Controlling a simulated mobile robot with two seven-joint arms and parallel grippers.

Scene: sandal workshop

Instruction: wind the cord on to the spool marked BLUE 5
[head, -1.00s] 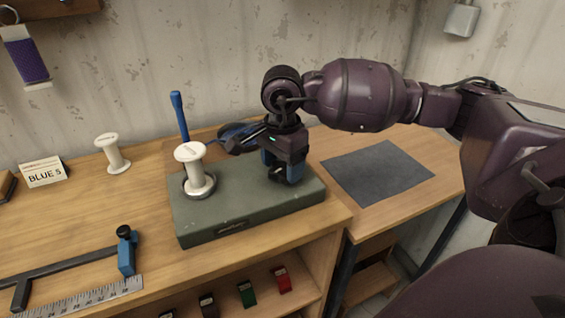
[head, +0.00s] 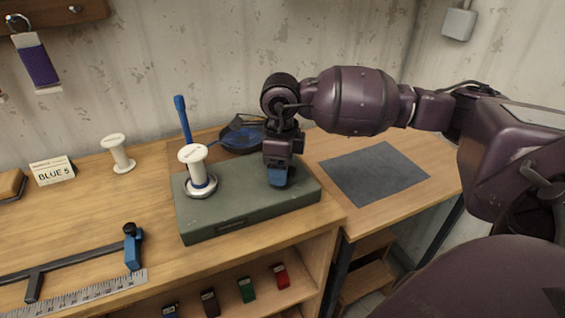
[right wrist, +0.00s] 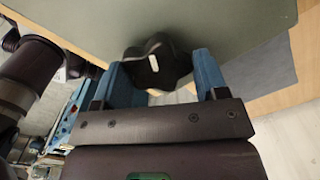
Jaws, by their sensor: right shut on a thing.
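The white spool (head: 194,168) stands upright on a round metal seat on the green winder base (head: 250,205). A thin blue band shows low on its barrel. The card marked BLUE 5 (head: 52,173) stands at the left; a second white spool (head: 118,155), bare, stands beside it. My right gripper (head: 277,176) is over the right part of the base, pointing down. In the right wrist view a dark lobed knob (right wrist: 158,62) sits between its fingers, and the gripper is shut on it. My left gripper is not in view.
A blue upright handle (head: 182,118) rises behind the spool. A ruler (head: 95,288) and a clamp-like tool (head: 132,248) lie at the front left. A grey mat (head: 375,173) lies clear at the right. Coloured blocks (head: 246,290) sit on the shelf below.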

